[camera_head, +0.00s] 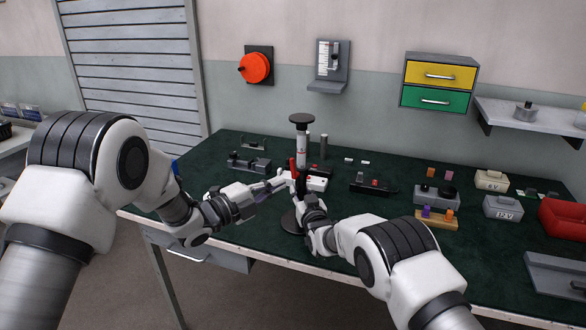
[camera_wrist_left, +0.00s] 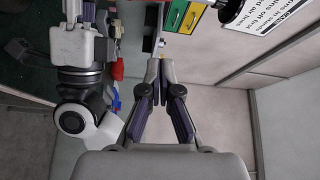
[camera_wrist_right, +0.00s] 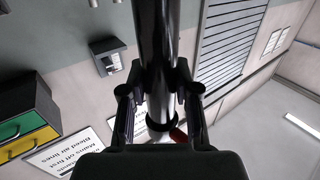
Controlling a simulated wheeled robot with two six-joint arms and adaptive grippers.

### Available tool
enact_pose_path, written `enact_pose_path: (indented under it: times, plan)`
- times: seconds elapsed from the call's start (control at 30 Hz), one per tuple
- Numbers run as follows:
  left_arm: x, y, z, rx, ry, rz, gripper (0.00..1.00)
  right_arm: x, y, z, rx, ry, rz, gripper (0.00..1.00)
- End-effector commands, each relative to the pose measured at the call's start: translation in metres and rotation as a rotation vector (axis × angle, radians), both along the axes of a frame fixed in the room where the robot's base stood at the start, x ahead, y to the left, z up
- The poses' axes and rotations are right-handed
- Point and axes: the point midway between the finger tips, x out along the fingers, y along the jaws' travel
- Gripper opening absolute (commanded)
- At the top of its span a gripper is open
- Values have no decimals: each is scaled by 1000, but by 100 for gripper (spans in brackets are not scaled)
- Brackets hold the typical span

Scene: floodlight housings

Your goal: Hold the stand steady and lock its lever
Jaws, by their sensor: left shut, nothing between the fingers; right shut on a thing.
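The stand (camera_head: 303,150) is upright near the table's front edge, with a black cap, a pale labelled section and a round dark base (camera_head: 290,222). My right gripper (camera_head: 304,188) is shut on the stand's post, which runs between the fingers in the right wrist view (camera_wrist_right: 156,45). My left gripper (camera_head: 281,182) is shut and empty, just left of the post; its closed fingertips show in the left wrist view (camera_wrist_left: 159,82).
A white block with red parts (camera_head: 317,181) lies behind the stand. Dark fixtures (camera_head: 250,163) and a black device (camera_head: 373,184) lie on the green table (camera_head: 345,210). Small boxes (camera_head: 491,181) and a red case (camera_head: 563,218) stand at right.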

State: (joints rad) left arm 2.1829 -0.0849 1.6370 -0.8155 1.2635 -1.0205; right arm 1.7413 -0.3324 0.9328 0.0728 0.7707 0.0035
Motion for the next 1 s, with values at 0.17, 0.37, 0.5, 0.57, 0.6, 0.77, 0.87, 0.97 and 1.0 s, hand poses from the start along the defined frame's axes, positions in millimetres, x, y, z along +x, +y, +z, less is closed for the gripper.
enact_pose_path:
  times: [0.17,0.37,0.5,0.57,0.6,0.77,0.87,0.97,1.0]
  plan:
    - [3,-3,0,1,1,1,0,0,0,0,0,1,0,0]
    - [22,-26,1,1,-1,-2,0,0,0,0,0,0,0,0]
    - [43,-49,2,1,-1,-1,0,0,0,0,0,0,0,0]
    - [52,-59,3,-1,1,-1,0,0,0,0,0,0,0,0]
    - [58,-66,3,0,-2,-2,0,0,0,0,0,0,0,0]
    - [77,-58,2,-4,2,5,0,0,0,0,0,0,0,0]
    - [83,-47,0,-3,1,3,0,0,0,0,0,0,0,0]
    - [85,-41,-1,-2,3,3,0,0,0,0,0,0,0,0]
    - [86,-40,-1,-2,2,2,0,0,0,0,0,0,0,0]
